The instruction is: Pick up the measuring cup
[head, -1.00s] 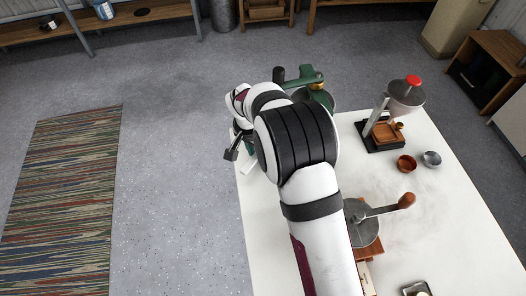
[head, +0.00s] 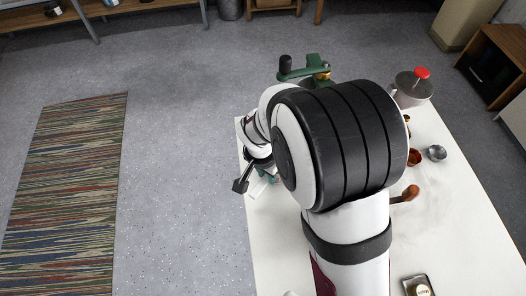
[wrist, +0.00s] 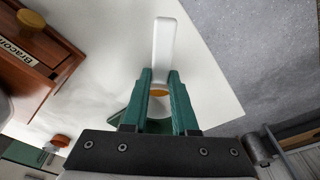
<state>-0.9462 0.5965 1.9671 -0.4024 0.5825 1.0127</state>
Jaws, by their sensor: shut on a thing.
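The measuring cup (wrist: 163,42) is white with a long flat handle that points away from me in the wrist view. An orange-brown patch shows between the fingers, near the handle's base; the rest of the cup is mostly hidden. My gripper (wrist: 159,78) has green fingers, one on each side of the cup, and is shut on it. In the head view my gripper (head: 266,176) is mostly covered by my arm, near the left edge of the white table. A small white piece there may be the cup's handle.
The white table (head: 450,225) holds a green hand-crank machine (head: 305,72) at the back and a red-knobbed grey device (head: 412,88) at back right. A brown bowl (head: 414,157) and metal bowl (head: 437,153) sit right. A wooden drawer box (wrist: 35,60) shows at left in the wrist view.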

